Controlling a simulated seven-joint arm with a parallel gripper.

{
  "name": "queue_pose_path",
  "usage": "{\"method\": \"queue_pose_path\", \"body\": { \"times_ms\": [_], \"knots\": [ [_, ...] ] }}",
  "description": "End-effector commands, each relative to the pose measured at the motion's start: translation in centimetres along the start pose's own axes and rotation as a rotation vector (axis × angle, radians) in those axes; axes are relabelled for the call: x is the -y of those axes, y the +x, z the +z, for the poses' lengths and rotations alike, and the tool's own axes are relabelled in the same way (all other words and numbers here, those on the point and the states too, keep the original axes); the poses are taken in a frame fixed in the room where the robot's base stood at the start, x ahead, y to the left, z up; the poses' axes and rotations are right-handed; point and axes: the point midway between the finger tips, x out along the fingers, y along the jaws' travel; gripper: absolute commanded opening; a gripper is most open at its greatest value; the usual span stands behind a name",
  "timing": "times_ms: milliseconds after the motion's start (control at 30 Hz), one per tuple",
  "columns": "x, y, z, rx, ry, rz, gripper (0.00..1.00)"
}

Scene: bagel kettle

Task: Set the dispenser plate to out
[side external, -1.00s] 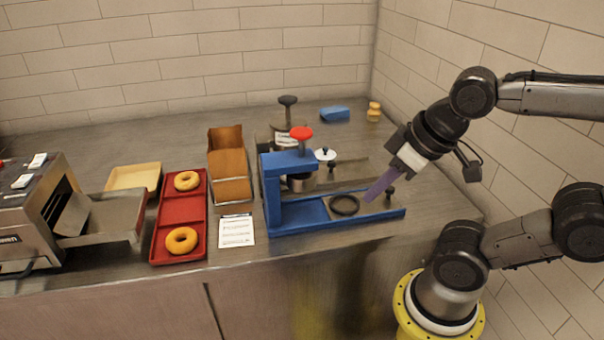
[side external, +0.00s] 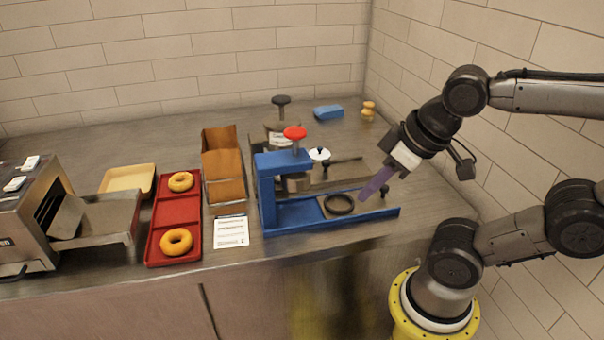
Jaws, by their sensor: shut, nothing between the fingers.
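The blue dispenser frame (side external: 270,190) stands on the counter with a red knob (side external: 295,132) on top. A grey plate with a dark ring (side external: 338,204) lies on its low blue base, to the right of the upright and out from under the head. A small black knob (side external: 385,189) stands near the plate's right end. My gripper (side external: 364,198) is shut and empty, its purple fingers pointing down and left over the plate between ring and knob. I cannot tell whether the fingers touch the plate or knob; they partly hide the plate.
Behind stand a grey device with a black knob (side external: 281,100) and a white-lidded part (side external: 319,154). To the left are a brown box (side external: 223,175), a paper card (side external: 231,232), a red tray (side external: 181,211) with two bagels and a toaster (side external: 40,215).

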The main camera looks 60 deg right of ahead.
Motion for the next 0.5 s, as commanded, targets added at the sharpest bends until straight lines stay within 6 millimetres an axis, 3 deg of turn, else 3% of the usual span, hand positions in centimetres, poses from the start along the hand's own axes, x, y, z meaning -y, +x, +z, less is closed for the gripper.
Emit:
{"method": "queue_pose_path", "body": {
  "times_ms": [33,200,333,500],
  "knots": [
    [0.0,0.0,0.0,0.000,0.000,0.000,0.04],
    [0.0,-0.1,0.3,0.016,0.056,0.000,0.34],
    [-0.1,-2.0,-2.0,0.010,0.173,0.002,0.58],
    [-1.3,-3.2,-6.6,0.061,0.369,0.038,0.58]
  ]
}}
